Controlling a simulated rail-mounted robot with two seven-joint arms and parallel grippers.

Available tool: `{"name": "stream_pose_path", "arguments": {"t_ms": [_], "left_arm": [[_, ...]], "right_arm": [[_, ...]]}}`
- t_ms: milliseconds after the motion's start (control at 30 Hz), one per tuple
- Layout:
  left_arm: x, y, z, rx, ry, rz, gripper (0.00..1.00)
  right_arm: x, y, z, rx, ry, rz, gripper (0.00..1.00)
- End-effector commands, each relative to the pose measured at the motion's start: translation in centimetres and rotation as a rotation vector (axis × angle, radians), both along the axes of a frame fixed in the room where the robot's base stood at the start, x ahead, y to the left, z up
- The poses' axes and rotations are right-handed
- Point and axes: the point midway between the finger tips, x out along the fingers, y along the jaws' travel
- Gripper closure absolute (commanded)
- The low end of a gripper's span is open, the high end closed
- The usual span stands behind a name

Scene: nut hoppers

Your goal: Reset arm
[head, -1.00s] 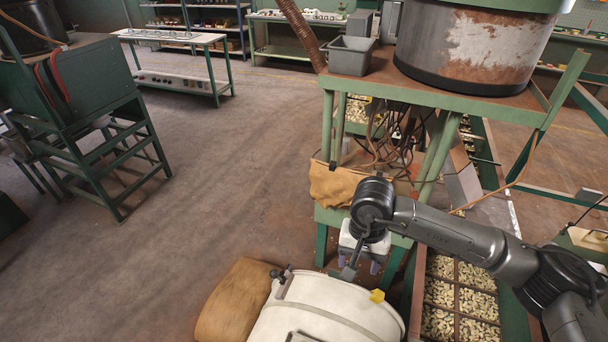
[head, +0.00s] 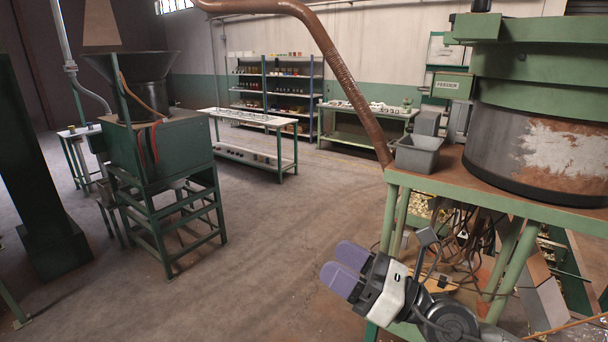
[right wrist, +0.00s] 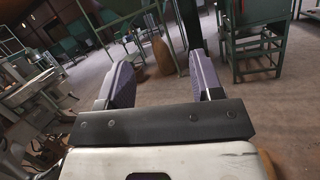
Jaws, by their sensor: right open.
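My right gripper (head: 346,271) is in the lower middle of the head view, in front of the green machine table (head: 480,186). Its purple-grey fingers point to the left and are spread apart with nothing between them. In the right wrist view the two fingers (right wrist: 163,85) stand wide apart over open floor. My left gripper is in neither view.
A feeder drum (head: 545,150) and a grey bin (head: 418,153) stand on the green table. Cables (head: 465,235) hang beneath it. A green hopper stand (head: 165,160) is at left. A white bench (head: 247,119) and shelves (head: 278,92) are behind. The middle floor (head: 290,220) is clear.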

Motion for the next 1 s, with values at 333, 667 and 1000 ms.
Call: {"name": "stream_pose_path", "arguments": {"t_ms": [333,667,1000], "left_arm": [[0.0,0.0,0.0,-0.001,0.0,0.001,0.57],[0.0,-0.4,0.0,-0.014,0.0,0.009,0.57],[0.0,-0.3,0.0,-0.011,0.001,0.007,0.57]], "right_arm": [[-0.8,-7.8,11.1,1.081,0.436,-0.06,0.4],[-2.6,-13.7,-3.8,1.882,1.186,-0.374,0.4],[-9.7,-14.4,-20.1,2.127,1.674,-0.616,0.4]]}}
